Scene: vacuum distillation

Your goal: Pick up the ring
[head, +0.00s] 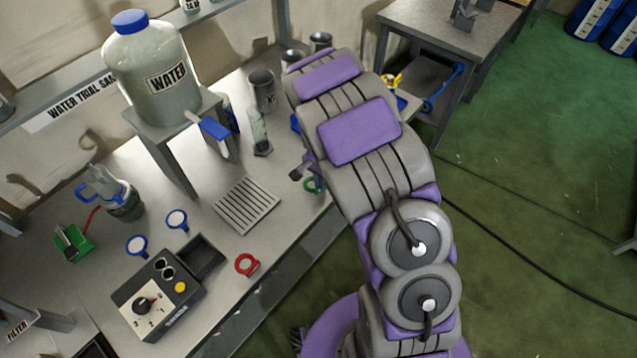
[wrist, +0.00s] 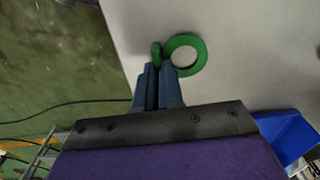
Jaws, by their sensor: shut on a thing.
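A green ring (wrist: 201,60) shows in the wrist view, with its flat loop over the pale table surface and an upright green tab at its left side. My gripper (wrist: 158,72) is shut on that tab, with the loop just to the right of the fingertips. In the head view the green ring (head: 311,187) is partly hidden beside my arm, near the table's right edge, and my gripper (head: 302,171) is small there. I cannot tell whether the ring touches the table. A red ring (head: 242,260) lies on the table next to the control box.
A black control box (head: 128,309), a slotted grey plate (head: 246,205) and a stand with a water jug (head: 150,75) are left of my arm. A dark cup (head: 263,90) stands farther back. A blue object (wrist: 288,138) is at the wrist view's right. Green floor lies beyond the table edge.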

